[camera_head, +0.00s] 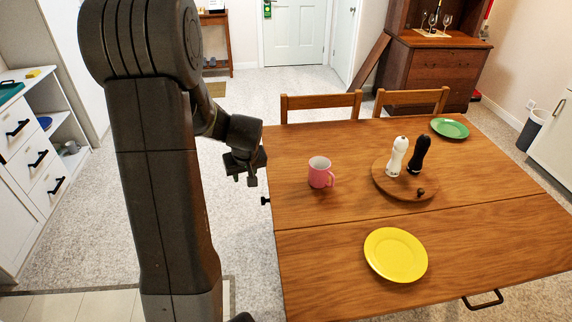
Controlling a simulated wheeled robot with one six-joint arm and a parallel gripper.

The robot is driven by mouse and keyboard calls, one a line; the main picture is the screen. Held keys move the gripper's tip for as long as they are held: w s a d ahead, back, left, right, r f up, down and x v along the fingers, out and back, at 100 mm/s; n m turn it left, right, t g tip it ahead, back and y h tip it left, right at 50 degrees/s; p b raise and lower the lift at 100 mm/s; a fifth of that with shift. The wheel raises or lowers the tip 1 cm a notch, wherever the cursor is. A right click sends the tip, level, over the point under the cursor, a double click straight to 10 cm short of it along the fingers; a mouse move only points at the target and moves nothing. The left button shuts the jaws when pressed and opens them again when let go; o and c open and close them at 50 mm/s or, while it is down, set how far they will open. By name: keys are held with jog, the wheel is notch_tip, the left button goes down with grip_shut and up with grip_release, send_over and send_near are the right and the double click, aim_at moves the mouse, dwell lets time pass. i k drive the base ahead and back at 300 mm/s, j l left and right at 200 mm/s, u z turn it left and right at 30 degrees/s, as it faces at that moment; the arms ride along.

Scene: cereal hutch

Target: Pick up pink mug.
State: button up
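The pink mug (319,173) stands upright on the wooden table (300,215), toward its left side. Its handle is on the right side and its opening faces up. My gripper (246,179) is left of the mug, near the table's left edge, pointing down. It is apart from the mug. The fingers are small and dark in this view, and I cannot tell how far apart they are.
A yellow plate (396,254) lies at the front of the table. Right of the mug, a round wooden board (405,193) holds a white mill (397,157) and a black mill (419,154). A green plate (450,128) lies at the back right. Two chairs (321,102) stand behind.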

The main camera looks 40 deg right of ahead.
aim_at(319, 167)
jog(key=i+j+z, duration=0.1)
jog(key=i, duration=0.6)
jog(key=i+z, duration=0.15)
jog(key=z, duration=0.25)
jog(key=i+z, duration=0.1)
jog(key=z, duration=0.3)
jog(key=i+j+z, duration=0.1)
jog(key=z, duration=0.25)
jog(key=i+j+z, duration=0.15)
jog(key=z, duration=0.25)
